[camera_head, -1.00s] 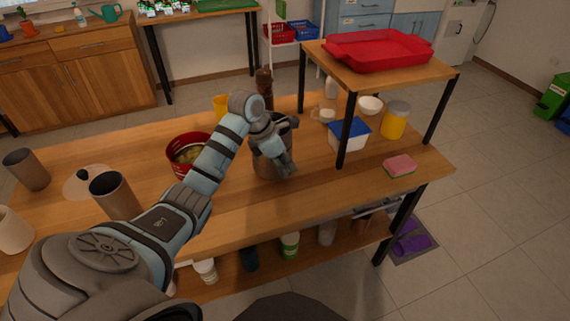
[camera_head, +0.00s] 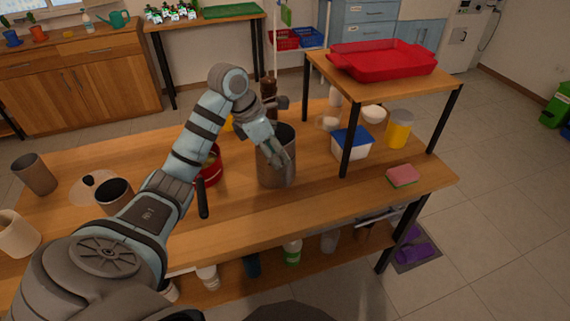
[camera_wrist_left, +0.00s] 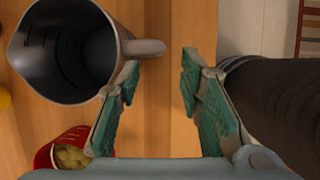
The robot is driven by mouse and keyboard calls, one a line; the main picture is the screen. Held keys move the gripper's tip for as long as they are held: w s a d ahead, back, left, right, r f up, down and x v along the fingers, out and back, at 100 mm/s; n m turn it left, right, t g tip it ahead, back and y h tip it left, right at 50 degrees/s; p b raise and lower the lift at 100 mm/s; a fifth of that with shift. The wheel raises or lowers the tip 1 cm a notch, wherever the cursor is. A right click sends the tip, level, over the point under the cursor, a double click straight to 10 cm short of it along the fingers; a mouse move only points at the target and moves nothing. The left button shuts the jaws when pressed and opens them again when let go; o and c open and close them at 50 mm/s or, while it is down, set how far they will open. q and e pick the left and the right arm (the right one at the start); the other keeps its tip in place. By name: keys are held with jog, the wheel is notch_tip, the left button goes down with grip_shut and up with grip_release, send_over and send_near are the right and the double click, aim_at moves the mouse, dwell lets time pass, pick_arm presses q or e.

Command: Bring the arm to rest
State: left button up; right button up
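My left arm reaches in from the left over the table in the head view. My left gripper (camera_head: 285,166) is pointed down close to the grey pitcher (camera_head: 274,168), overlapping it in that view. In the left wrist view the two green fingers (camera_wrist_left: 157,88) are spread apart with only bare wood between them. The pitcher (camera_wrist_left: 66,50) stands at upper left there, its handle (camera_wrist_left: 143,47) near the left fingertip; I cannot tell whether they touch. My right gripper is not in view.
A red bowl (camera_wrist_left: 66,151) with pale yellow pieces sits near the left finger. A raised shelf with a red tray (camera_head: 383,62) stands to the right. A blue-lidded tub (camera_head: 351,143), a yellow-filled jar (camera_head: 399,128) and a pink sponge (camera_head: 403,175) are nearby. The front tabletop is mostly clear.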

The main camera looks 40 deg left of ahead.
pick_arm(q)
jog(key=shift+v, duration=1.25)
